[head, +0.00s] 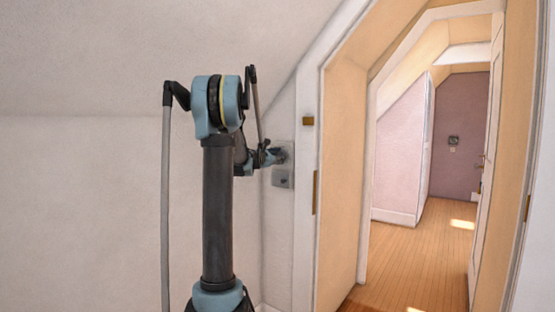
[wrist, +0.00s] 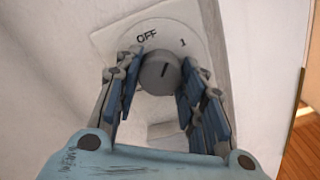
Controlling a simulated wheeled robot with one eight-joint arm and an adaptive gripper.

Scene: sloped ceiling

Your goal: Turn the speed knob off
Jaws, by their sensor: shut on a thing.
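The speed knob (wrist: 157,74) is a round grey dial on a light wall plate (wrist: 205,28) in the wrist view. The plate is marked OFF at upper left and 1 at upper right of the knob. A dark line on the knob's face points up, between the two marks. My gripper (head: 275,156) reaches to the wall beside the doorway in the head view. Its blue-padded fingers (wrist: 158,78) are shut on the knob, one on each side. Any marks lower on the dial are hidden by the fingers.
A grey wall box (head: 283,179) sits just below the gripper. The white door frame (head: 305,200) stands close to its right, with an open doorway and wooden floor (head: 420,245) beyond. The sloped ceiling (head: 100,50) comes down on the left.

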